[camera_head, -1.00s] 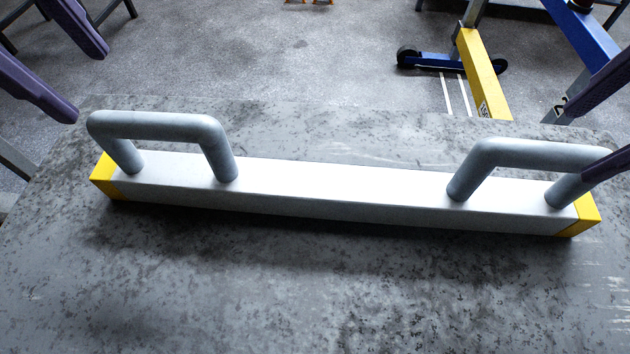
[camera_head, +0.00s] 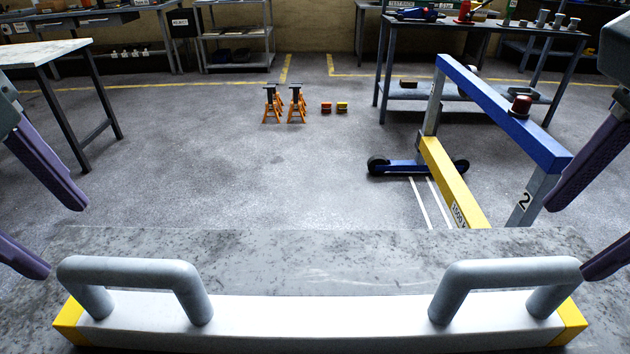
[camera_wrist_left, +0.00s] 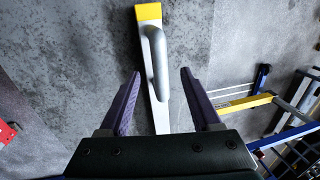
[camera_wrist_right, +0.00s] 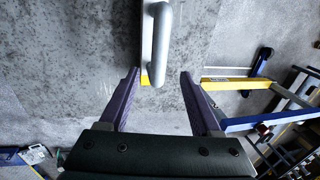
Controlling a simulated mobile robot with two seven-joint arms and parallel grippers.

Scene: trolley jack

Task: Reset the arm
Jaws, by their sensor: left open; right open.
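A long white bar (camera_head: 320,319) with yellow ends and two grey handles lies on a speckled grey table (camera_head: 320,255). Its left handle (camera_head: 135,273) and right handle (camera_head: 505,272) stand up from it. My left gripper (camera_head: 62,238) is open and empty near the left handle, which shows between its fingers in the left wrist view (camera_wrist_left: 158,60). My right gripper (camera_head: 568,240) is open and empty near the right handle, which also shows in the right wrist view (camera_wrist_right: 160,45). Neither gripper visibly holds a handle. The bar's front lower edge is cut off in the head view.
A blue and yellow wheeled frame (camera_head: 455,185) stands beyond the table at right. Orange stands (camera_head: 285,105) and small blocks (camera_head: 334,107) are on the floor. A bench (camera_head: 75,75) is at left and a dark workbench (camera_head: 480,60) at back right.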

